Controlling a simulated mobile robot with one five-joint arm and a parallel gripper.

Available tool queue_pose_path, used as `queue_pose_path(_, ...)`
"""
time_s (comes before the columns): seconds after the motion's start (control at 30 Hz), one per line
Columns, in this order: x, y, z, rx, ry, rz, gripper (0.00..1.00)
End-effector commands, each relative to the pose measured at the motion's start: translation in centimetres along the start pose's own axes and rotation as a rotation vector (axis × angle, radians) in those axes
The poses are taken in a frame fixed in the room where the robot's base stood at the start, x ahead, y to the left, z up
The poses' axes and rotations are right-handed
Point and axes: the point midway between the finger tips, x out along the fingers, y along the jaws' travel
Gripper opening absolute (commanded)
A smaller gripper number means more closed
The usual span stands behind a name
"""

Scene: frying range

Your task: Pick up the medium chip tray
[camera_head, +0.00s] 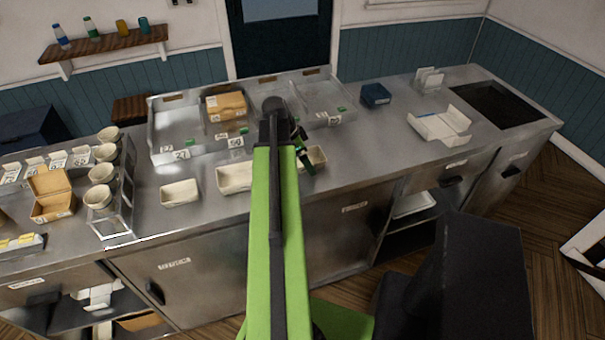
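Three pale, open chip trays stand in a row along the front of the steel counter. The left tray (180,193) is fully visible. The middle tray (234,179) is partly hidden behind my green arm at its right end. The right tray (317,156) is partly covered by my arm and gripper. I cannot tell for certain from size which is the medium one. My gripper (305,160), dark with green parts, is just right of my arm, over or at the right tray. Its fingers are too small and dark to read, and contact is unclear.
Steel bins (178,135) with number labels stand behind the trays, one holding a brown carton (226,106). Stacked cups (100,173) and an open box (52,194) are at left. A blue box (375,94) and white open carton (440,126) are at right. Counter between them is clear.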

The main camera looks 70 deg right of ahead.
Motion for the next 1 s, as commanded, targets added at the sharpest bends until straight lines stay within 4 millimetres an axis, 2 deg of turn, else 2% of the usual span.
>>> queue_pose_path(0.13, -0.2, 0.0, -0.1, 0.0, 0.0, 0.0, 1.0)
queue_pose_path(0.17, -0.2, 0.0, -0.1, 0.0, 0.0, 0.0, 0.97)
queue_pose_path(0.6, -0.2, 0.0, -0.1, 0.001, 0.0, 0.001, 0.4)
queue_pose_path(0.87, -0.3, 0.0, -0.2, 0.001, 0.0, 0.001, 0.39)
queue_pose_path(1.0, -1.2, 0.0, -0.4, -0.001, 0.0, 0.0, 0.39)
